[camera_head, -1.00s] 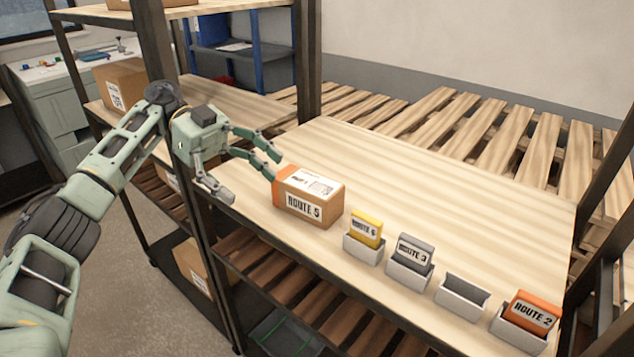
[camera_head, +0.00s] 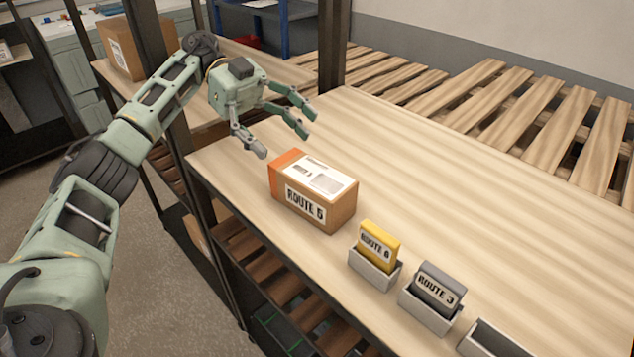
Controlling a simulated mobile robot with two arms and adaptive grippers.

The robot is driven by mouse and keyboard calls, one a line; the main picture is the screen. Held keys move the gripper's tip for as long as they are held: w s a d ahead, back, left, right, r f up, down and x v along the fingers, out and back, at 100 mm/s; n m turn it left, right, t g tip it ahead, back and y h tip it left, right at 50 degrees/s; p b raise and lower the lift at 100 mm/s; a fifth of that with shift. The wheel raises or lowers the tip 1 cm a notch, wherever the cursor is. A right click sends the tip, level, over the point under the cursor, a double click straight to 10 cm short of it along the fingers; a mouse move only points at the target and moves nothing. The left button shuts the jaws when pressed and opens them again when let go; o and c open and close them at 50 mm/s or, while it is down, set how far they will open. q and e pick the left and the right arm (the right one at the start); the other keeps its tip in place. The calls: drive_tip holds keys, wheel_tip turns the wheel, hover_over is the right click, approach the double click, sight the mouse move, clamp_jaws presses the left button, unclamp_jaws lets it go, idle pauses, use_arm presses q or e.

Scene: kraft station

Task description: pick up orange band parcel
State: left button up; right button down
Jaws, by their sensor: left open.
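The orange band parcel (camera_head: 325,205) is a brown carton with an orange band on its left end, a white label on top and a "ROUTE" label on its front. It rests on the wooden shelf top (camera_head: 440,190), close to the front edge. My left gripper (camera_head: 284,138) is open and empty, above and behind the parcel's orange end, with its fingers spread and pointing right. It appears apart from the parcel. My right gripper is not in view.
Right of the parcel along the front edge stand a holder with a yellow card (camera_head: 379,242), a holder with a grey card (camera_head: 438,287) and a pale holder (camera_head: 490,340). A dark shelf post stands left. The shelf behind the parcel is clear.

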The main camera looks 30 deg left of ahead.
sight(292, 161)
use_arm(q)
drive_tip(key=shift+w+f, duration=0.15)
drive_tip(key=shift+f, duration=0.35)
drive_tip(key=shift+s+f+b, duration=0.45)
drive_tip(key=shift+s+b, duration=0.1)
drive_tip(key=shift+b, duration=0.25)
drive_tip(key=shift+f, duration=0.2)
drive_tip(key=shift+w+f+b, duration=0.25)
drive_tip(key=shift+f+b, duration=0.4)
drive_tip(key=shift+b, duration=0.1)
drive_tip(key=shift+d+f, duration=0.1)
drive_tip(key=shift+p+x, duration=0.3)
drive_tip(key=shift+x, duration=0.85)
drive_tip(key=p+x, duration=0.1)
drive_tip(key=x, duration=0.3)
drive_tip(key=shift+s+d, duration=0.1)
drive_tip(key=shift+d, duration=0.05)
drive_tip(key=shift+s+d+f, duration=0.15)
drive_tip(key=shift+d+f, duration=0.05)
drive_tip(key=shift+d, duration=0.25)
drive_tip(key=c, duration=1.3)
drive_tip(key=shift+c, duration=0.6)
drive_tip(key=shift+r, duration=0.1)
